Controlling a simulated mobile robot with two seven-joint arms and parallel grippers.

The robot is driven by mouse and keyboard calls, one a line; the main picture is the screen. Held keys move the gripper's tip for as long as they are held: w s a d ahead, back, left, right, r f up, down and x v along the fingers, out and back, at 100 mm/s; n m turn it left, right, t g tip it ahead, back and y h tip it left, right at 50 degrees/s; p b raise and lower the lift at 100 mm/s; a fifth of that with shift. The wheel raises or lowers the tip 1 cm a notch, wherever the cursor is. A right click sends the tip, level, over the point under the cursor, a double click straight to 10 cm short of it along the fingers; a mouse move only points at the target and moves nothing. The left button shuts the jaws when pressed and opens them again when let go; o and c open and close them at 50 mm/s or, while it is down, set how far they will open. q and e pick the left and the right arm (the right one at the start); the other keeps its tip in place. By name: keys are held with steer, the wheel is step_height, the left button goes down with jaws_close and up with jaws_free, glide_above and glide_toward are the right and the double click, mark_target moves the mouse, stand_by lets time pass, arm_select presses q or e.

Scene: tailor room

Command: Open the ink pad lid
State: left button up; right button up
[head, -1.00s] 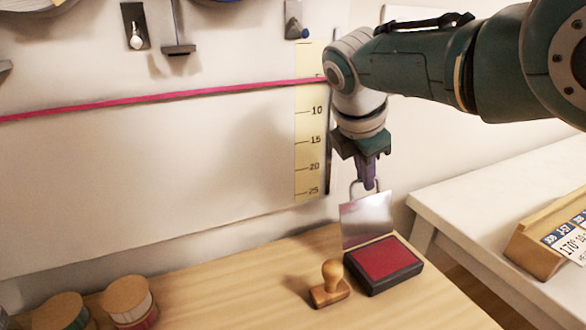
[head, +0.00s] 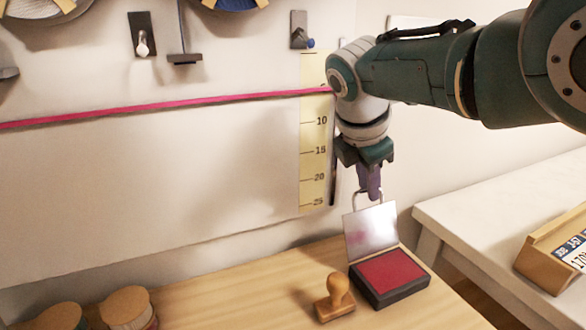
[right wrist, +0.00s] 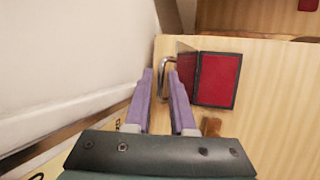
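The ink pad (head: 390,277) lies on the wooden table, a dark box with a red pad showing. Its lid (head: 370,229) stands raised at the back edge, its shiny inner face showing. A thin metal loop handle is on the lid's top edge, seen best in the right wrist view (right wrist: 163,75). My right gripper (head: 373,196) points down at this handle. In the right wrist view its purple fingers (right wrist: 161,76) are apart, with the handle between or just beyond the tips; contact is unclear. The red pad (right wrist: 217,80) also shows there. My left gripper is out of view.
A wooden stamp (head: 336,298) stands just left of the ink pad. Spools (head: 128,306) stand at the table's front left. A white table (head: 500,205) with a wooden holder (head: 550,250) is at the right. The wall with a ruler (head: 314,150) is close behind.

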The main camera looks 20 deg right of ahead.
mark_target(356, 226)
steer(key=p+v, duration=0.7)
steer(key=v, duration=0.3)
steer(key=shift+p, duration=0.3)
steer(key=shift+f, duration=0.1)
steer(key=s+a+f+m+y, duration=0.1)
steer(key=s+a+f+m, duration=0.25)
steer(key=s, duration=0.25)
steer(key=s+a+f+m+y, duration=0.2)
steer(key=s+f+m, duration=0.1)
steer(key=s+f, duration=0.25)
steer(key=s+r+m+y, duration=0.1)
steer(key=s+r+m, duration=0.1)
steer(key=s+m, duration=0.5)
steer(key=s+r+m, duration=0.2)
steer(key=s, duration=0.9)
step_height(356, 226, up, 38)
steer(key=p, duration=3.7)
steer(key=shift+s+f+m, duration=0.2)
steer(key=shift+m, duration=0.15)
